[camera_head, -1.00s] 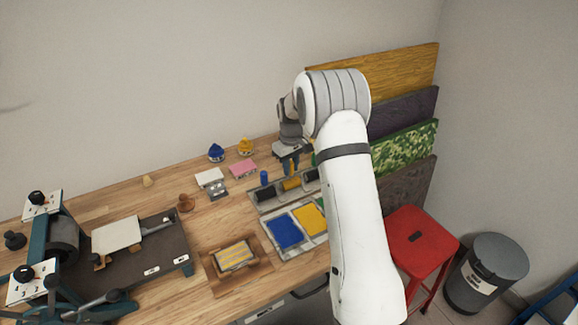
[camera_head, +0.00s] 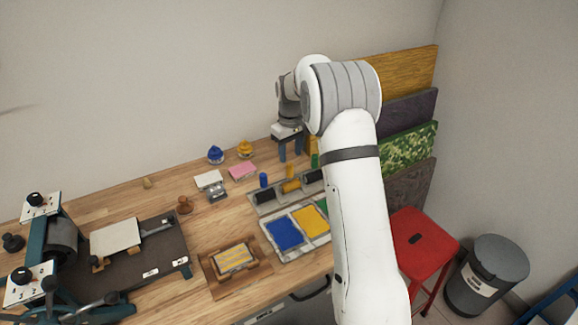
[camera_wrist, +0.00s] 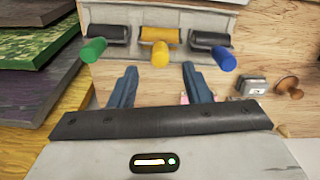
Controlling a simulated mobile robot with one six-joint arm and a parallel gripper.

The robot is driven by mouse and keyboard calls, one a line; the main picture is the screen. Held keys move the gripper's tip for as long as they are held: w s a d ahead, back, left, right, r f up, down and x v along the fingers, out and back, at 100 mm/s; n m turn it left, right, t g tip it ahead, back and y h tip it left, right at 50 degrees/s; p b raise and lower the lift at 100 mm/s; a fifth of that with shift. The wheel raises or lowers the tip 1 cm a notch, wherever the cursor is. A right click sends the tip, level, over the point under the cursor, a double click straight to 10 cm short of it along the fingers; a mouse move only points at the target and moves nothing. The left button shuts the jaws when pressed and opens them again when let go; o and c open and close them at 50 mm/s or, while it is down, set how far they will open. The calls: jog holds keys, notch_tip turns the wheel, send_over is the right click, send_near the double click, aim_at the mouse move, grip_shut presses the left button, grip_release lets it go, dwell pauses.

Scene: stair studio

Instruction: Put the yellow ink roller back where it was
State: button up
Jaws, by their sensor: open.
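The yellow ink roller (camera_head: 290,186) sits in the middle place of the grey roller rack (camera_head: 254,203) on the bench. The wrist view shows its yellow roll (camera_wrist: 160,35) level in the rack and its yellow handle (camera_wrist: 160,56) pointing toward me. A blue-handled roller (camera_wrist: 223,59) is on one side and a green-handled roller (camera_wrist: 93,50) on the other. My gripper (camera_head: 290,155) is open and empty above and behind the rack. In the wrist view, the yellow handle lies ahead between my gripper's spread fingers (camera_wrist: 159,72), apart from both.
A tray with blue and yellow ink (camera_head: 284,234) lies in front of the rack. A pink block (camera_head: 242,170), ink bottles (camera_head: 216,155) and a wooden-handled stamp (camera_head: 184,205) stand to the left. Coloured boards (camera_head: 406,109) lean at the right. My arm hides the rack's right end.

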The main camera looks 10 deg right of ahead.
jog(key=s+r+m+t, duration=0.1)
jog(key=s+r, duration=0.9)
jog(key=r, duration=0.3)
jog(key=s+f+m+t, duration=0.1)
jog(key=s+m, duration=0.3)
jog(key=s, duration=2.4)
jog(key=shift+s+a+t+b, duration=0.2)
jog(key=shift+s+t+b, duration=0.1)
jog(key=shift+t, duration=0.4)
jog(key=shift+f, duration=0.1)
jog(key=shift+c, duration=0.3)
jog(key=shift+c, duration=0.5)
